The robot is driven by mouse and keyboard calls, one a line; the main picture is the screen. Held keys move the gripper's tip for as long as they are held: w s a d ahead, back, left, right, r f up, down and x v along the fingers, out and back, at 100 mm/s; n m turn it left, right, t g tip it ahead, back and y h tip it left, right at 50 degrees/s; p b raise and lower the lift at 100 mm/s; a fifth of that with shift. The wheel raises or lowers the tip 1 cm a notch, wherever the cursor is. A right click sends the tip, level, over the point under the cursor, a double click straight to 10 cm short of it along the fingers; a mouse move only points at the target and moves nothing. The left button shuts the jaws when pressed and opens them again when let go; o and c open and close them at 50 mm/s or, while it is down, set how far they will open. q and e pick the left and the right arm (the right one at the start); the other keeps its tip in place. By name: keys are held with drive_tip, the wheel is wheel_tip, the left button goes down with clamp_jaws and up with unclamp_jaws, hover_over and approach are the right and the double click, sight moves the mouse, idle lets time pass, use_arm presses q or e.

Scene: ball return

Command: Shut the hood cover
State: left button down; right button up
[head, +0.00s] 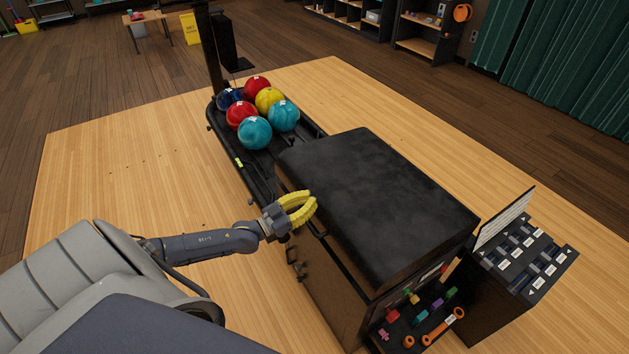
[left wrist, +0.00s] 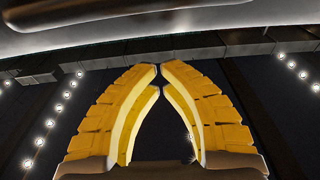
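The hood cover (head: 375,200) is a large, scuffed black lid over the ball return machine's body (head: 335,295). It looks nearly level, and a dark gap shows under its left edge; I cannot tell whether it is fully seated. My left gripper (head: 314,203), with yellow ribbed fingers, is at the lid's left edge. I cannot tell whether it touches the lid. In the left wrist view the fingertips (left wrist: 159,67) meet or almost meet, with nothing seen between them. That view also shows dark surfaces and rows of small lights. My right gripper is not in view.
Several colored balls (head: 255,133) sit on the black rack (head: 228,145) behind the hood. Colored tools (head: 425,312) lie on a shelf at the machine's near end. A black unit with labeled switches (head: 525,255) stands at right. Wooden floor is clear at left.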

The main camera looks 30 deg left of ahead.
use_arm(q)
drive_tip(key=shift+s+a+f, duration=0.1)
drive_tip(key=shift+s+f, duration=0.15)
drive_tip(key=shift+f, duration=0.75)
drive_tip(key=shift+s+a+f, duration=0.1)
drive_tip(key=shift+s+f, duration=0.1)
drive_tip(key=shift+f, duration=0.85)
drive_tip(key=shift+s+a+f, duration=0.1)
drive_tip(key=shift+s+f, duration=0.15)
drive_tip(key=shift+f, duration=0.75)
